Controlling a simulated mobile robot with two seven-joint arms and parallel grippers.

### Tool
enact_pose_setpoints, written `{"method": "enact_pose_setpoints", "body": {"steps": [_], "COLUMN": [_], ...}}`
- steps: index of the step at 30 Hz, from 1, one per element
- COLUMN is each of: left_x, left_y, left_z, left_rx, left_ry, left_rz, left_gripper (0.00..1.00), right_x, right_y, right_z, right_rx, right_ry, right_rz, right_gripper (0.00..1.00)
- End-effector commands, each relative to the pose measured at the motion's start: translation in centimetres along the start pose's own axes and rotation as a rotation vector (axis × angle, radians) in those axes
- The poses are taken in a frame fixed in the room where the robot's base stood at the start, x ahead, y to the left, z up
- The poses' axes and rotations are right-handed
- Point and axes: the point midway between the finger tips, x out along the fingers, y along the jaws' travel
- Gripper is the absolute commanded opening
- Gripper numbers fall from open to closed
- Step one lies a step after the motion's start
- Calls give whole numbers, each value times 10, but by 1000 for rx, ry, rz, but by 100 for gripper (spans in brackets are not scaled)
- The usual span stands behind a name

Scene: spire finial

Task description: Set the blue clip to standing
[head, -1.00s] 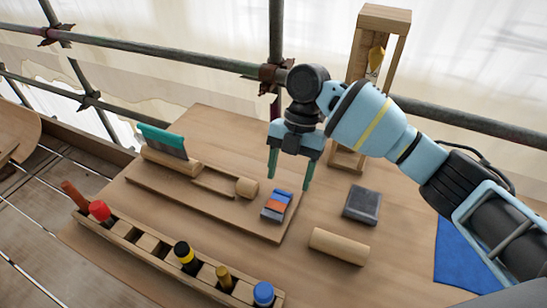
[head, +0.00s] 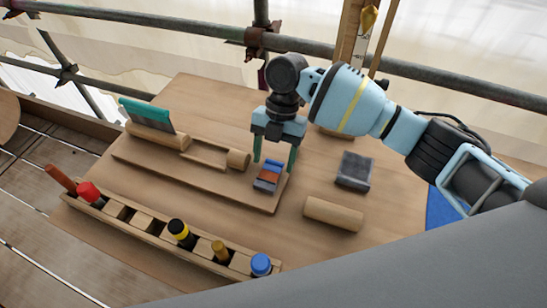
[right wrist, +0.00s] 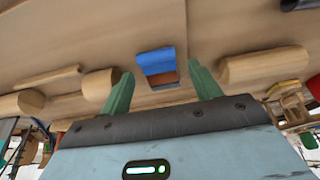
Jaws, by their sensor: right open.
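The blue clip (head: 273,165) lies low at the right end of the long wooden board (head: 160,168), with an orange-brown part and a grey part beside it. In the right wrist view the clip (right wrist: 156,61) shows as a blue, slightly bent plate over a reddish-brown patch. My right gripper (head: 275,161) is open, pointing down, with one green finger on each side of the clip. In the right wrist view a gap shows between the clip and each fingertip. Whether the fingertips reach down to the clip's height is hard to tell. My left gripper is not in view.
A grey block (head: 355,171) and a wooden cylinder (head: 333,213) lie right of the board. A slotted wooden rack (head: 150,240) with several coloured-top tools runs along the front. A teal-edged scraper (head: 147,113) stands at the back left. A wooden post frame rises behind my right arm.

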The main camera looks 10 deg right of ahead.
Motion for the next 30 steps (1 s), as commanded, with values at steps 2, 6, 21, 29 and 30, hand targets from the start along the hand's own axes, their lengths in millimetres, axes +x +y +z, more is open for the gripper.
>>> {"method": "enact_pose_setpoints", "body": {"steps": [2,6,21,29,30], "left_x": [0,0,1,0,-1], "left_y": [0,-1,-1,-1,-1], "left_z": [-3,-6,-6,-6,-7], "left_rx": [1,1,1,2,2], "left_ry": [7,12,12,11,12], "left_rz": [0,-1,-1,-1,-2], "left_gripper": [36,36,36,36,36], "right_x": [6,11,11,9,9], "right_y": [0,0,0,0,0], "right_z": [0,0,0,-1,-2], "right_rx": [0,0,0,-1,-1], "right_ry": [0,-1,0,-13,-21], "right_rz": [1,1,1,1,1], "right_gripper": [63,63,26,18,18]}}
